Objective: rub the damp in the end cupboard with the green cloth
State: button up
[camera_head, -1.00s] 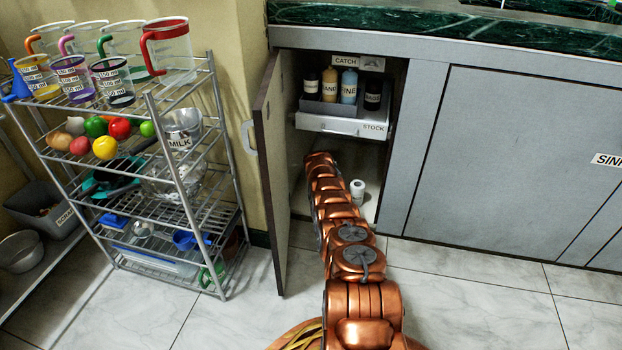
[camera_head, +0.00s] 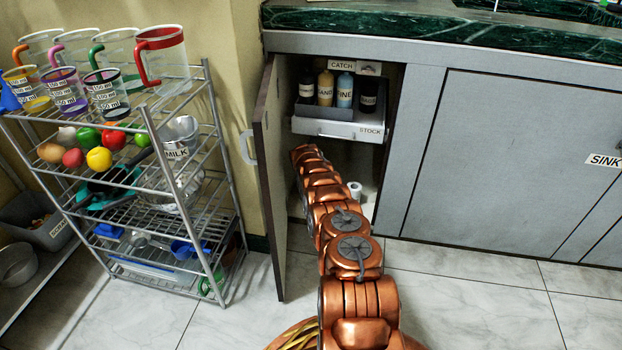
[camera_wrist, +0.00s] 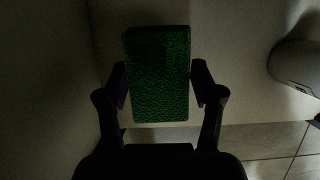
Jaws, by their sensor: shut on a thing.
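My gripper (camera_wrist: 160,92) shows in the dark wrist view, shut on the green cloth (camera_wrist: 158,75), a thick rectangular block held between both fingers. The cloth faces a plain pale cupboard surface; whether it touches that surface I cannot tell. In the head view my arm reaches into the end cupboard (camera_head: 352,165), whose door (camera_head: 268,170) stands open to the left. My gripper and the cloth are hidden there behind the arm. No damp patch can be made out in either view.
A white cylinder (camera_head: 355,188) stands on the cupboard floor right of my arm, also in the wrist view (camera_wrist: 298,65). Above is a STOCK drawer (camera_head: 340,129) with several bottles. A wire rack (camera_head: 150,190) with jugs and food stands left of the door.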

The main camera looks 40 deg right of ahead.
jog(key=shift+r+p, duration=0.75)
jog(key=shift+r, duration=1.45)
jog(key=shift+r, duration=0.1)
